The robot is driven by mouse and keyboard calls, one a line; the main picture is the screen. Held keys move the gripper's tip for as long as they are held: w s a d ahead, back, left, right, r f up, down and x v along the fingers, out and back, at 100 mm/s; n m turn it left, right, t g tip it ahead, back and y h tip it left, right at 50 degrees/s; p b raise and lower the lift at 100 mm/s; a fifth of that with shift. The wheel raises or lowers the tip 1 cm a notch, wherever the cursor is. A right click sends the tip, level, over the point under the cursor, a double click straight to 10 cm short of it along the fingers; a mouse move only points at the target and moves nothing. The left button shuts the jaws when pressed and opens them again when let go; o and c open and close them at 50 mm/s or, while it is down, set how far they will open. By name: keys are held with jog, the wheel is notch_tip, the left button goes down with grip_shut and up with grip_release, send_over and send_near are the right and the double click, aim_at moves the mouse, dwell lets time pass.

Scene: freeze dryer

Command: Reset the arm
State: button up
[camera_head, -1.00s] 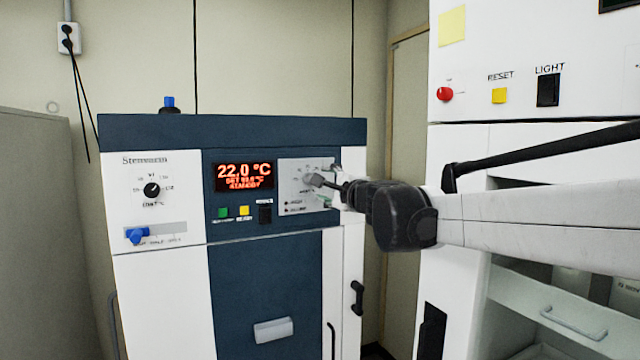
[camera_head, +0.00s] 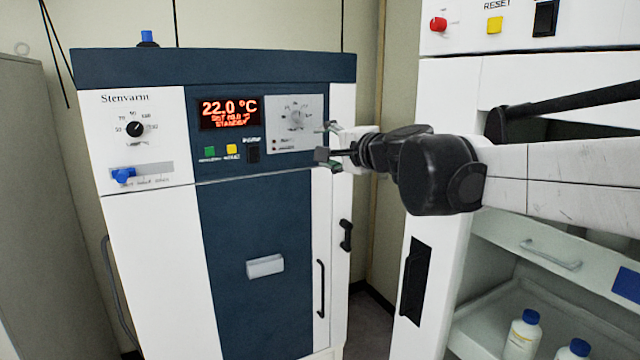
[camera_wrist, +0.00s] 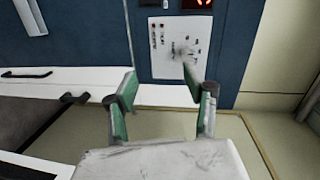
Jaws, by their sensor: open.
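My arm reaches in from the right in the head view. My gripper (camera_head: 326,147) is open and empty, in front of the right edge of the freeze dryer (camera_head: 262,220). In the wrist view my gripper (camera_wrist: 160,103) shows its two green-padded fingers apart with nothing between them. The grey dial panel (camera_head: 296,123) is just left of the fingers and also shows beyond them in the wrist view (camera_wrist: 165,62). The fingers look apart from the panel. The red display (camera_head: 230,112) reads 22.0 °C and standby.
A white cabinet (camera_head: 437,130) with a red button (camera_head: 438,24) stands at the right, its lower tray holding bottles (camera_head: 523,335). Black handles (camera_head: 346,235) stick out from the dryer's right side. A grey cabinet (camera_head: 35,200) is at the far left.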

jog(key=s+d+f+n+g+h+b, duration=0.1)
jog(key=s+d+f+n+g+h, duration=0.1)
jog(key=s+d+f, duration=0.4)
jog(key=s+d+f+n+g+h+b, duration=0.2)
jog(key=s+d+f+n, duration=0.3)
jog(key=s+f, duration=1.1)
jog(key=s+d+f+n+g+h+b, duration=0.1)
jog(key=s+d+f+n+g+h, duration=0.2)
jog(key=s+d+f, duration=0.4)
jog(key=s+f+h, duration=0.1)
jog(key=s+f, duration=0.3)
jog(key=shift+s+d+f+h+b, duration=0.25)
jog(key=shift+d+h+b, duration=0.05)
jog(key=shift+d, duration=0.1)
